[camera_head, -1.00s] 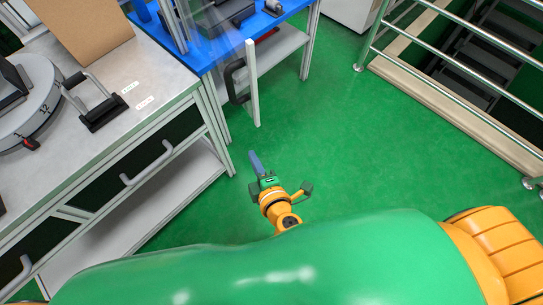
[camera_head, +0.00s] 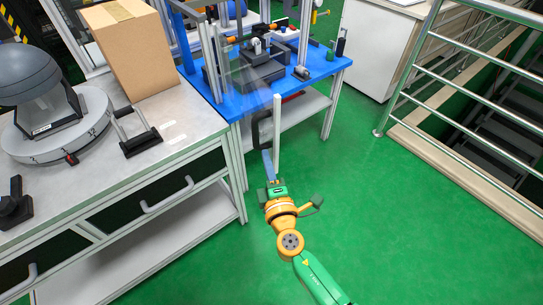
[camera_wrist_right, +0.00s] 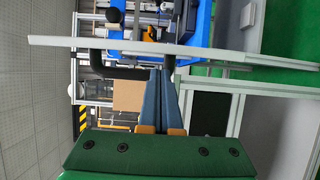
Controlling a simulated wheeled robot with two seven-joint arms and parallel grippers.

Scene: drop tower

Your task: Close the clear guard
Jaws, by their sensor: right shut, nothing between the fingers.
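The clear guard (camera_head: 246,88) is a see-through panel at the front of the blue-topped bench. It stands swung out, with a pale upright edge bar (camera_head: 277,138) beyond the bench's front edge. A black bow handle (camera_head: 256,132) sits beside that bar. My right gripper (camera_head: 267,160) is shut and empty, its blue-grey fingers close to the lower end of the handle. In the right wrist view the shut fingers (camera_wrist_right: 167,78) point at the handle (camera_wrist_right: 112,70) and the bar (camera_wrist_right: 150,48); I cannot tell whether they touch. My left gripper is in neither view.
The blue bench (camera_head: 337,64) carries a dark fixture and posts behind the guard. A grey table (camera_head: 190,112) with a cardboard box (camera_head: 137,50) and a round dial device stands at the left. A metal railing (camera_head: 420,57) is at the right. Green floor between is clear.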

